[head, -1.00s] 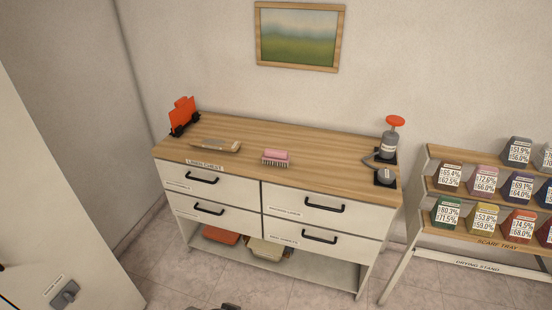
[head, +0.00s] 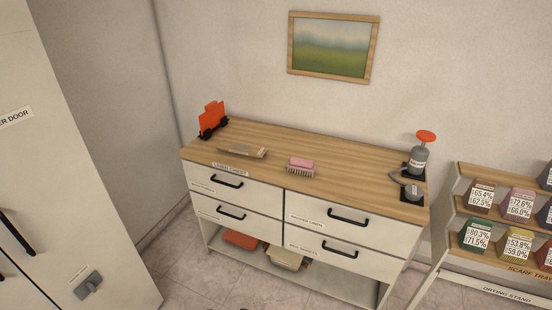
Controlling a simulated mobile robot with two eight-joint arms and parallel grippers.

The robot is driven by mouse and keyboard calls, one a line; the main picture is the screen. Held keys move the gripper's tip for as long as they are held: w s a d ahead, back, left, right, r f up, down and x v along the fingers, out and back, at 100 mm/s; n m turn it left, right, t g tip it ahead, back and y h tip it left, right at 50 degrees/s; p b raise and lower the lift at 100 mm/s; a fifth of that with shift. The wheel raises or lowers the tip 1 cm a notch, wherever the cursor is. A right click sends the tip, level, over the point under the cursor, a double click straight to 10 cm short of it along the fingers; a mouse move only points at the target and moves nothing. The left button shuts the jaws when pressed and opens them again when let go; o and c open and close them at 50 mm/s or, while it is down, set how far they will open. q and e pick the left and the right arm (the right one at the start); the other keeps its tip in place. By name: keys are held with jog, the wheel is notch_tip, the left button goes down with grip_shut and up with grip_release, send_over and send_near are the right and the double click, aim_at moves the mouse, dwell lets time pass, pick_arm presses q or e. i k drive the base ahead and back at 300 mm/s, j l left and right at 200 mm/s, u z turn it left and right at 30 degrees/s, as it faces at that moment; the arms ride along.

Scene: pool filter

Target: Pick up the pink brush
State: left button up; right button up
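The pink brush (head: 301,165) lies on the wooden top of the linen chest (head: 350,176), near its front edge and about mid-width. Its pink back faces up and its pale bristles point down. Neither of my grippers shows in the head view; only a small dark bit is at the bottom edge, too little to identify.
Left of the brush lies a flat grey-brown item (head: 241,151), and a red item on a black stand (head: 212,120) is behind it. A grey red-topped pump (head: 420,155) stands at the right end. A drying stand (head: 480,238) is at right, a tall cabinet (head: 70,160) at left.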

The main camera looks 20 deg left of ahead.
aim_at(306, 167)
jog(key=i+j+z, duration=0.3)
jog(key=j, duration=0.3)
jog(key=i+j+z, duration=0.15)
jog(key=i+j, duration=0.15)
jog(key=i+j+z, duration=0.1)
jog(key=j, duration=0.3)
jog(key=i+j+z, duration=0.15)
jog(key=j, duration=0.2)
jog(key=i+j+z, duration=0.15)
jog(key=j, duration=0.2)
jog(key=i+j+z, duration=0.15)
jog(key=j, duration=0.25)
jog(key=j+z, duration=0.15)
jog(key=j, duration=0.25)
jog(key=i, duration=0.05)
